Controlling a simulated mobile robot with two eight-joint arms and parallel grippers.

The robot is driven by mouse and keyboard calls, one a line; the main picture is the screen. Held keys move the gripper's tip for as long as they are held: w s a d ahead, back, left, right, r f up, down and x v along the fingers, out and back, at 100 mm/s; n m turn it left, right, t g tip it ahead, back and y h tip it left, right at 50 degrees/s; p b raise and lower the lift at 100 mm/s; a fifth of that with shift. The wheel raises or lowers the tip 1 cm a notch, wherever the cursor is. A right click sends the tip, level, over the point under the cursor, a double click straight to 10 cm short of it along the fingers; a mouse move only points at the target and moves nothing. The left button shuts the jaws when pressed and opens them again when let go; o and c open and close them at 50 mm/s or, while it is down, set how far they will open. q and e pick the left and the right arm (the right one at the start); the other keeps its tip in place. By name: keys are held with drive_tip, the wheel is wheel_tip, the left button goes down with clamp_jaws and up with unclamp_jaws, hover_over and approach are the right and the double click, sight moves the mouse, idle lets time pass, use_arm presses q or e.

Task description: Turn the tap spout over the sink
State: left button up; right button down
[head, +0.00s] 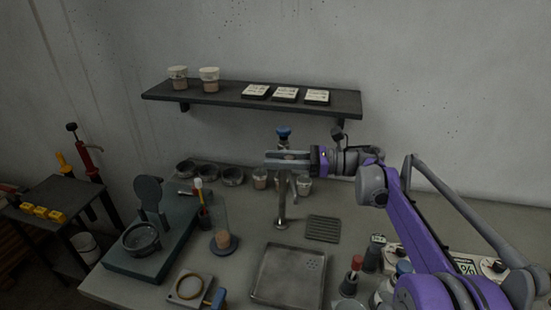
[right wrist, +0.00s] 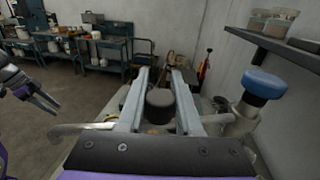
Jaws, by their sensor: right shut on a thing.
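The metal tap (head: 281,207) stands upright behind the sink (head: 259,290), a shallow square grey basin with drain holes. Its blue knob (head: 284,132) shows above my right gripper (head: 268,160), which reaches in from the right at the tap's top. In the right wrist view, the fingers (right wrist: 160,88) are shut on a dark round knob (right wrist: 159,107) on the tap spout. The pale curved spout (right wrist: 82,130) extends left past the fingers, and the blue knob (right wrist: 264,84) is on the right. My left gripper (right wrist: 42,98) shows small at the left; its opening is unclear.
A wall shelf (head: 230,100) with jars and labelled cards hangs behind the tap. A ribbed mat (head: 323,229) lies right of the tap's base. A glass cylinder (head: 223,230) and a green-grey stand (head: 150,250) are to the left. Bottles crowd the right front.

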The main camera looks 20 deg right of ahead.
drive_tip(key=c, duration=0.6)
unclamp_jaws()
drive_tip(key=shift+d, duration=0.15)
drive_tip(key=b+v, duration=0.1)
drive_tip(key=v, duration=0.9)
drive_tip(key=shift+s+d, duration=0.15)
drive_tip(key=shift+d, duration=0.2)
